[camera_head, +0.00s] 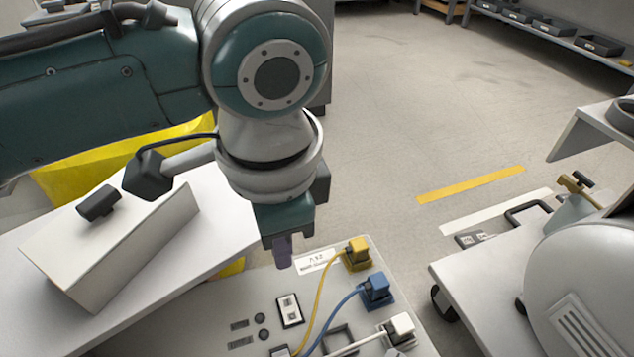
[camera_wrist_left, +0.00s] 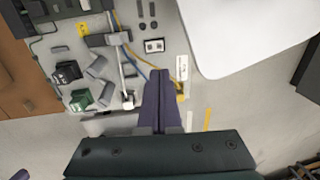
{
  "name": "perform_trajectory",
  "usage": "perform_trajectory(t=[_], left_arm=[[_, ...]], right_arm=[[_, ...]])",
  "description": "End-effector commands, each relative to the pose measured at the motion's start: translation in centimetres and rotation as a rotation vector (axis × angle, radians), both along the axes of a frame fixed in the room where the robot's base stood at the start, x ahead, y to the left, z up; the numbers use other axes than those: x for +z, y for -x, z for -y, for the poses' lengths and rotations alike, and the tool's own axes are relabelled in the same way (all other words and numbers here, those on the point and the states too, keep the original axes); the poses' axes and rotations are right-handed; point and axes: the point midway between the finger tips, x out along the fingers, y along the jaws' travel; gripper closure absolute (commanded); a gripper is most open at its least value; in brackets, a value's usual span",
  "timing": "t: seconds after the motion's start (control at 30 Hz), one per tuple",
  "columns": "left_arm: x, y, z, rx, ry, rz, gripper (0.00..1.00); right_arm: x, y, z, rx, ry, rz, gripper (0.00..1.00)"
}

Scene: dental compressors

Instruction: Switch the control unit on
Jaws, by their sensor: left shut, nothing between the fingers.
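The control unit (camera_head: 255,325) is a grey panel at the bottom centre of the head view. The switch also shows in the left wrist view (camera_wrist_left: 154,46), beyond the fingertips. My left gripper (camera_head: 283,262) points down over the panel's far part, with its purple fingers shut and empty. In the left wrist view its fingers (camera_wrist_left: 160,75) lie together. The switch looks clear of the fingers; the exact height gap cannot be told. My right gripper is not in view.
The yellow plug (camera_head: 357,253), blue plug (camera_head: 376,288) and white plug (camera_head: 400,328) stand up along the panel's right side. A white box-like block (camera_head: 120,245) lies on the left table. A rounded white machine (camera_head: 590,285) stands at right. Open floor (camera_head: 430,120) lies beyond.

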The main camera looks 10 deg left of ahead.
Motion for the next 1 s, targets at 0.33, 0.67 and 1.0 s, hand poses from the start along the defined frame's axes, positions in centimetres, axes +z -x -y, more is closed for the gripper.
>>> perform_trajectory(t=[0.33,0.67,1.0], left_arm=[[-0.2,-0.1,-0.1,0.000,-0.004,0.000,1.00],[-3.9,-0.3,-0.3,0.001,-0.004,-0.001,1.00],[-11.3,-1.1,-0.8,0.000,-0.004,-0.001,1.00]], right_arm=[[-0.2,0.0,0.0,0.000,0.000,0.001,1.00],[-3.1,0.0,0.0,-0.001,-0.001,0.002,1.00],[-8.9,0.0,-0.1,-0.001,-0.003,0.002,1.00]])
